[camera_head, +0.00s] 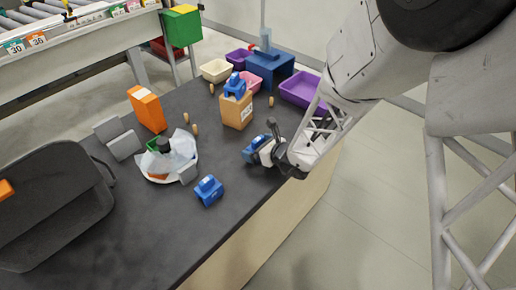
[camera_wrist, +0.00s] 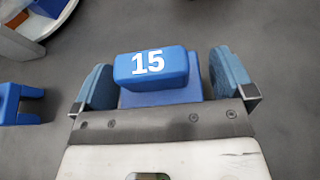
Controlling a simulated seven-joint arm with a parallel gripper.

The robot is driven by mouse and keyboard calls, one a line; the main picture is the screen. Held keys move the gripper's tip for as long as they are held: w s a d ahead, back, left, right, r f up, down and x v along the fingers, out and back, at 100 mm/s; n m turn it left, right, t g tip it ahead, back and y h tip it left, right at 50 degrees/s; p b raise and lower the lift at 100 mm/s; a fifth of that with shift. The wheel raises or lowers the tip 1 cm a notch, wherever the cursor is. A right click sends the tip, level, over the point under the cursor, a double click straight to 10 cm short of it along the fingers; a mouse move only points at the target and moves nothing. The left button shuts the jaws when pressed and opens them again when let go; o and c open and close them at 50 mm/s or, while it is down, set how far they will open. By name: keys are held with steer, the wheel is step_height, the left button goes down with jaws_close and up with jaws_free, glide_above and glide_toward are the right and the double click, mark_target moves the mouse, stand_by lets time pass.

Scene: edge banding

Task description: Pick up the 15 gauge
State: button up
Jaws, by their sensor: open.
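The blue 15 gauge (camera_wrist: 152,66) has a raised block with a white "15" and sits between my finger pads in the wrist view. My gripper (camera_wrist: 163,82) is open, with one pad on each side of it. A gap shows on both sides at the raised block; contact lower down cannot be told. In the head view my gripper (camera_head: 264,150) is low over the near right part of the table, with a blue gauge (camera_head: 253,149) at its fingers. A second blue gauge (camera_head: 208,190) stands apart to the left, partly visible in the wrist view (camera_wrist: 14,103).
Another blue gauge (camera_head: 234,86) sits on a tan box (camera_head: 237,112). A white bowl (camera_head: 190,176) with mixed items, an orange box (camera_head: 146,108), grey blocks (camera_head: 124,146) and a black case (camera_head: 50,210) are left. Purple (camera_head: 300,90) and other bins stand behind.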

steer(key=shift+w+a+f, duration=0.2)
steer(key=shift+w+a, duration=0.15)
steer(key=shift+c, duration=0.3)
steer(key=c, duration=0.9)
